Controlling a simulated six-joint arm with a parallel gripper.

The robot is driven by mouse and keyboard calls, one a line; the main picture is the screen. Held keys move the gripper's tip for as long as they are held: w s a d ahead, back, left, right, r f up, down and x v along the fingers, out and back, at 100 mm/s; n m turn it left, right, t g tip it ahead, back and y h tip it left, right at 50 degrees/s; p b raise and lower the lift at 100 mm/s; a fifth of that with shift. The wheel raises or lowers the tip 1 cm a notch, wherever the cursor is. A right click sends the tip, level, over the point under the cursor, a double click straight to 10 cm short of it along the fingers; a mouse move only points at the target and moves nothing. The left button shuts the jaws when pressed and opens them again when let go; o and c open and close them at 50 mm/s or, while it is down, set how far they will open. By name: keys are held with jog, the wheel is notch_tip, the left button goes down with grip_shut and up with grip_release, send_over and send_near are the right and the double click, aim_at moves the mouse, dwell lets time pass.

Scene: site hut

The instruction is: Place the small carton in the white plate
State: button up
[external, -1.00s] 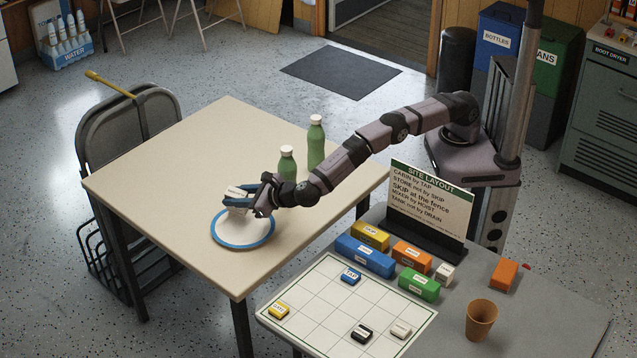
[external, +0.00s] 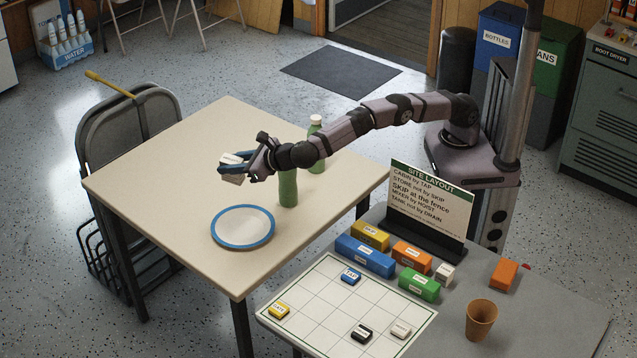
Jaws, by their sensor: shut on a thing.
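The small carton (external: 233,177) is white and tan. My gripper (external: 234,168) is shut on it and holds it up in the air, in the picture above and behind the white plate. The white plate (external: 243,227) has a blue rim and lies near the front of the beige table. No thing is seen on it. The carton and the plate are apart. Part of the carton is hidden by the fingers.
Two green bottles stand on the beige table (external: 150,185): one (external: 288,188) just below my wrist, the other (external: 316,162) behind my arm. The table's left side is clear. A grey table in front holds a grid board (external: 325,317), colored blocks and a brown cup (external: 480,319).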

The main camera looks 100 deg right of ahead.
jog(key=r, duration=0.1)
jog(key=d+r, duration=0.1)
jog(key=r, duration=0.1)
jog(key=shift+s+d+r, duration=0.15)
jog(key=shift+s, duration=0.05)
jog(key=shift+s+d+r, duration=0.15)
jog(key=shift+s+d, duration=0.05)
jog(key=shift+s, duration=0.05)
jog(key=shift+s+y, duration=0.2)
jog(key=shift+y, duration=0.9)
jog(key=f, duration=0.2)
jog(key=a+f, duration=0.1)
jog(key=f, duration=0.1)
jog(key=s+a+f, duration=0.1)
jog(key=f, duration=0.1)
jog(key=shift+s+a+f, duration=0.1)
jog(key=shift+a+f, duration=0.05)
jog(key=shift+a, duration=0.25)
send_over(245, 221)
jog(key=shift+f, duration=5)
jog(key=shift+d, duration=0.1)
jog(key=shift+f+b, duration=0.35)
